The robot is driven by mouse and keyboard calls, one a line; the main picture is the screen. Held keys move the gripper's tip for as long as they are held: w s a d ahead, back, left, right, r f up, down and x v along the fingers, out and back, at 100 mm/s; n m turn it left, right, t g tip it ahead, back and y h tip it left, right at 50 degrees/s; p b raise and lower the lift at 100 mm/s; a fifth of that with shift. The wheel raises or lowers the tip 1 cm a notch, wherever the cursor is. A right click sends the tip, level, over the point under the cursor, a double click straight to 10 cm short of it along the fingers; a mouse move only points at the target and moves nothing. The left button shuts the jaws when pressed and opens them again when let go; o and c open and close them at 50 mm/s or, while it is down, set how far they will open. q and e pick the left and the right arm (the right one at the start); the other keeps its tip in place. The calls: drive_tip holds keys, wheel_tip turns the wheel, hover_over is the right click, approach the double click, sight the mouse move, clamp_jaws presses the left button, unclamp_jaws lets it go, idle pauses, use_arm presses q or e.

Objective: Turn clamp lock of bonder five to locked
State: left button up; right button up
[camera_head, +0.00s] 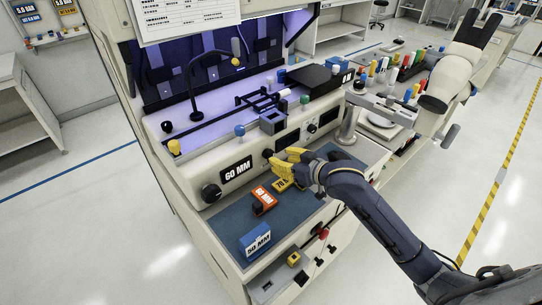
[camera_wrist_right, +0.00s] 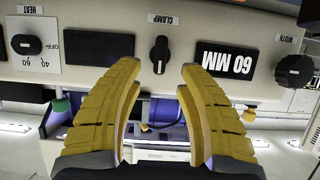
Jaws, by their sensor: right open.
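The bonder's front panel carries a black clamp knob (camera_wrist_right: 159,55) beside an upside-down CLAMP label (camera_wrist_right: 163,19) in the right wrist view. No locked marking is readable. In the head view the knob (camera_head: 267,153) is small, just left of my right gripper (camera_head: 281,160). In the wrist view the yellow fingers of my right gripper (camera_wrist_right: 159,66) are open, one each side of the knob's lower part, with gaps and no visible contact. My left gripper is not in view.
A 60 MM display (camera_head: 237,169) and a width knob (camera_head: 211,193) share the panel; the heat knob (camera_wrist_right: 26,44) is opposite. On the blue mat (camera_head: 232,222) below lie an orange block (camera_head: 264,199), a yellow block (camera_head: 283,185) and a blue-white 50 MM block (camera_head: 256,240).

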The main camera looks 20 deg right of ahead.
sight(271, 156)
drive_tip(key=shift+x, duration=3.1)
drive_tip(key=shift+r, duration=0.1)
clamp_jaws()
